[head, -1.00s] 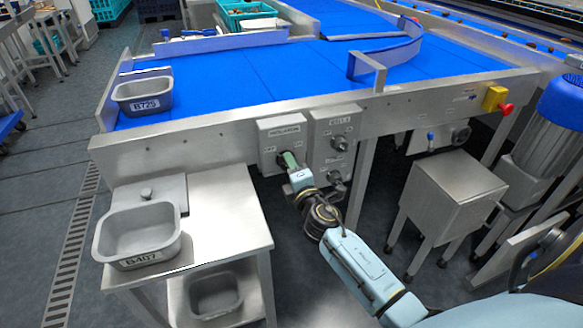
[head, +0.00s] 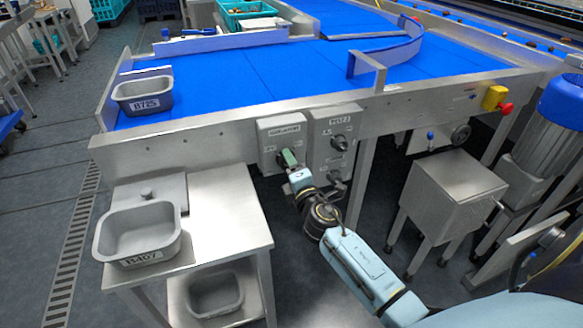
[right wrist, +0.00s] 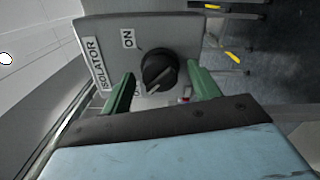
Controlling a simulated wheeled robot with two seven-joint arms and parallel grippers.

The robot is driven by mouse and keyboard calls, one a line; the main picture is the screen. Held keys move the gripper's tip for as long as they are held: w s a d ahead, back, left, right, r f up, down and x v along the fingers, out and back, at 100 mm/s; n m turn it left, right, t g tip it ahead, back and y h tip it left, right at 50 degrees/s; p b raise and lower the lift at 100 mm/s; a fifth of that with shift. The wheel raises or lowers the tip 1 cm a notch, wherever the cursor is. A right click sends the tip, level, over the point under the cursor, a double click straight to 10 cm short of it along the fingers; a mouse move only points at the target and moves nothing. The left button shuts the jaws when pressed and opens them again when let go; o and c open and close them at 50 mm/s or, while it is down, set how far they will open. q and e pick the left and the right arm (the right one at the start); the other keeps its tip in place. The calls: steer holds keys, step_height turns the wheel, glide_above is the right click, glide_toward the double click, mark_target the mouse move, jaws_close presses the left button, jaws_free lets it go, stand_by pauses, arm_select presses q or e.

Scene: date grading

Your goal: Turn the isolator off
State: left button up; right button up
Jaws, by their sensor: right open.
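The isolator box (head: 282,128) is a grey box on the front of the conveyor frame, labelled ISOLATOR. In the right wrist view its black rotary knob (right wrist: 159,70) is close in front, with the ON label (right wrist: 128,39) above and left. A second label at the lower left is mostly hidden. A pale mark on the knob faces lower left, towards that hidden label. My right gripper (right wrist: 163,88) is open, its green fingers on either side of the knob with visible gaps. The same gripper (head: 288,159) covers the knob in the head view. My left gripper is out of view.
A second grey control box (head: 335,143) with dark knobs adjoins the isolator on the right. A steel side table (head: 225,215) with tub B407 (head: 138,234) stands at left. Tub B725 (head: 144,96) sits on the blue belt (head: 250,80). A red stop button (head: 506,108) is far right.

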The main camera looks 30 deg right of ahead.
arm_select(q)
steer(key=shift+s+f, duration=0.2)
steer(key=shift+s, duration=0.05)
arm_select(e)
steer(key=v, duration=1.3)
steer(key=shift+s, duration=0.25)
